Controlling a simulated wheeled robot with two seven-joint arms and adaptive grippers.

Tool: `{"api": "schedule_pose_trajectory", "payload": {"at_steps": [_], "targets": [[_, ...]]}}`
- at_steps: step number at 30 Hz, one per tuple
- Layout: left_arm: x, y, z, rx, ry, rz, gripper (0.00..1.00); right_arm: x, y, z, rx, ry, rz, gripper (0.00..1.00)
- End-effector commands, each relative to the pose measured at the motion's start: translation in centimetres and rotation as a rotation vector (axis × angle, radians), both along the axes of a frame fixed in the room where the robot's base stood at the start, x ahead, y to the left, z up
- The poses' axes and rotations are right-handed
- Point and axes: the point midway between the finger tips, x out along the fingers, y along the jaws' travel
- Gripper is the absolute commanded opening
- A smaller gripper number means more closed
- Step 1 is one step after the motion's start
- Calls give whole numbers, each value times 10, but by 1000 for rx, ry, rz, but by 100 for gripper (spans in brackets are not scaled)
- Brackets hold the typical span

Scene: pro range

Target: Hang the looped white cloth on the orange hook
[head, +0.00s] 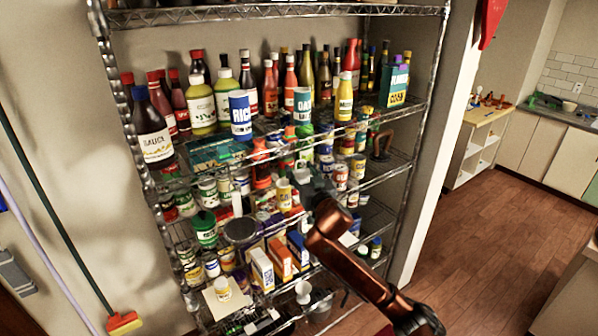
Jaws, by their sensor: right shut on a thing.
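My right gripper (306,183) is in front of the middle shelves, at the end of my copper-coloured arm that comes in from the lower right. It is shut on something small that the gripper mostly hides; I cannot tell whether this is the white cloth. Pale grey-white patches show at its fingers, among the cans and bottles. I cannot clearly make out a looped white cloth or an orange hook in the head view. My left gripper is not in view.
A wire shelf rack (422,100) is packed with bottles, cans and boxes close around the gripper. A red item (490,22) hangs on the wall edge at the top right. A broom (124,321) leans at the left. The wooden floor (480,240) at right is clear.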

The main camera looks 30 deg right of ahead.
Motion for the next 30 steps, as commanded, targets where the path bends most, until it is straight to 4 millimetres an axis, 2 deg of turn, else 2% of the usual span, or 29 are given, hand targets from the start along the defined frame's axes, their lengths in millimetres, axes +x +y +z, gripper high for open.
{"api": "schedule_pose_trajectory", "payload": {"at_steps": [1, 2, 10, 20, 23, 30], "targets": [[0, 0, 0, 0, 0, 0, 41, 0, 0, 0, 0, 0, 0, 24], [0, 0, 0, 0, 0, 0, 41, 0, 0, 0, 0, 0, 0, 47], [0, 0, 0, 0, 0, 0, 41, 0, 0, 0, 0, 0, 0, 65], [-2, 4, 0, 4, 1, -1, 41, -3, 1, 0, 0, 0, 1, 65], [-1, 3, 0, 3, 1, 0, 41, -14, 3, 0, 0, 0, 1, 65], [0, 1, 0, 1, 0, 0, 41, -61, 12, 0, 1, -1, 3, 65]]}}
